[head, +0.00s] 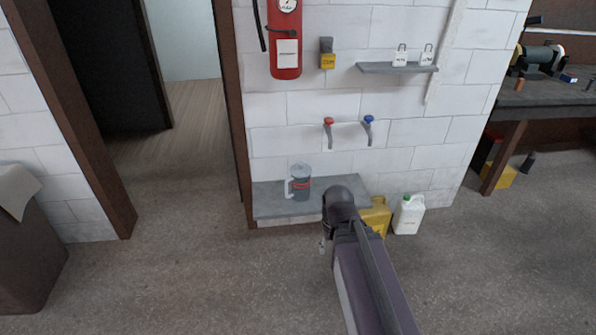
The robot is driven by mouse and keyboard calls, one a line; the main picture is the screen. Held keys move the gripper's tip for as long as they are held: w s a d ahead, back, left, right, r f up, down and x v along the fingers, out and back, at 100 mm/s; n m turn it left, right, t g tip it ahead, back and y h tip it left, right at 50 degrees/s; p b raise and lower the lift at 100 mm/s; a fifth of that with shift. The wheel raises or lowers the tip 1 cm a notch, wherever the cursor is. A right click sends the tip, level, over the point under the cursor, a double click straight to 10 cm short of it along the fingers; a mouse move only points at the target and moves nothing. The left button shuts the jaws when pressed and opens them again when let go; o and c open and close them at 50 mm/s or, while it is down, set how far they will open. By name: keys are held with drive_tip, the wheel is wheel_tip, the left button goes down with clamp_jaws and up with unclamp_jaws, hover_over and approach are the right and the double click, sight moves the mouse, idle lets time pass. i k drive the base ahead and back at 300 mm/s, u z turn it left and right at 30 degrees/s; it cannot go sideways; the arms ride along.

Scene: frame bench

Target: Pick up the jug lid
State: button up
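A grey jug (301,188) with a red band and a pale handle on its left stands upright on a low grey shelf (268,205) against the wall. The jug lid (301,170) sits on top of the jug. My arm reaches up from the bottom of the head view, right of the jug. What seems to be part of my gripper (323,246) shows small beside the dark arm joint, below and to the right of the jug, apart from the lid. Its fingers are too small and hidden to tell whether they are open.
A red tap (328,130) and a blue tap (368,130) stick out above the shelf. A yellow can (377,216) and a white canister (408,214) stand on the floor at right. A fire extinguisher (285,45) hangs above.

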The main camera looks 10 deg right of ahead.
sight(300, 170)
drive_tip(key=z, duration=0.05)
drive_tip(key=i, duration=1)
drive_tip(key=u, duration=0.05)
